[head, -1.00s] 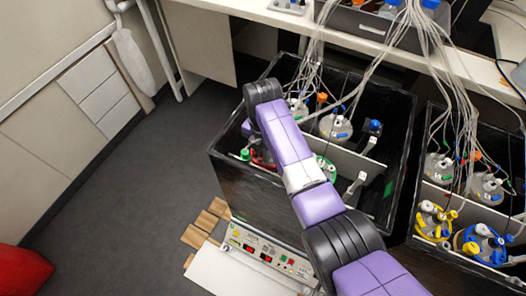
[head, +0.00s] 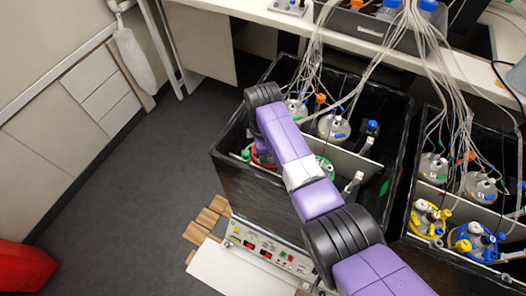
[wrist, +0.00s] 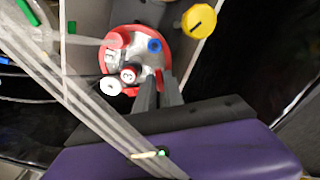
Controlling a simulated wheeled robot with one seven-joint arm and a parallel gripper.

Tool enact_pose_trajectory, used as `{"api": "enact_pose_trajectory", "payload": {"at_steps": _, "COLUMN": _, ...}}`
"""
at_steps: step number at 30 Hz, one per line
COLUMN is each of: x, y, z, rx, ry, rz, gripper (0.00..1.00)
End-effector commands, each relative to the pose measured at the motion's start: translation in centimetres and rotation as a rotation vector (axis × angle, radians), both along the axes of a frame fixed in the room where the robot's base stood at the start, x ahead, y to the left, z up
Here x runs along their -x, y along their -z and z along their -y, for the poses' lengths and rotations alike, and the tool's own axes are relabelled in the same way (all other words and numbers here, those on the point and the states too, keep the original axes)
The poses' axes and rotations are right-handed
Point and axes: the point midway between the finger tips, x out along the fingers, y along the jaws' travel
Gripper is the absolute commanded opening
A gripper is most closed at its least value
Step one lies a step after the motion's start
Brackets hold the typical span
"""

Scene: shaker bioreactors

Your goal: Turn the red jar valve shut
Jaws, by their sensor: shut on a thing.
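The red jar (wrist: 164,42) shows in the wrist view as a round lid with a red rim, with red, white and blue fittings on top. In the head view, the red jar (head: 262,158) is in the left black box, mostly hidden behind my arm. My gripper (wrist: 158,80) reaches over the jar's near edge in the wrist view. Its two grey fingers are close together with a small red part between their tips, which looks like the red valve (wrist: 158,76). The valve is mostly hidden by the fingers, so its turn angle cannot be told. The head view hides my gripper.
A yellow knob (wrist: 199,20) is just right of the jar. Pale tubes (wrist: 90,100) cross the wrist view at left. A divider (head: 357,161) and other jars share the box. A second box at right holds yellow (head: 428,221) and blue (head: 476,243) jars.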

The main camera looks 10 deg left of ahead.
Motion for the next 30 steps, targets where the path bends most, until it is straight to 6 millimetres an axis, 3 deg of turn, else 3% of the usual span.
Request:
{"api": "enact_pose_trajectory", "payload": {"at_steps": 12, "x": -0.11, "y": -0.11, "z": -0.02, "rx": -0.001, "ry": 0.157, "rz": 0.003, "gripper": 0.0}}
{"api": "enact_pose_trajectory", "payload": {"at_steps": 27, "x": -0.11, "y": -0.11, "z": -0.03, "rx": -0.001, "ry": 0.171, "rz": 0.003, "gripper": 0.0}}
{"api": "enact_pose_trajectory", "payload": {"at_steps": 28, "x": -0.11, "y": -0.11, "z": -0.03, "rx": -0.001, "ry": 0.171, "rz": 0.003, "gripper": 0.18}}
{"api": "enact_pose_trajectory", "payload": {"at_steps": 30, "x": -0.1, "y": -0.09, "z": -0.03, "rx": -0.001, "ry": 0.171, "rz": 0.003, "gripper": 0.32}}
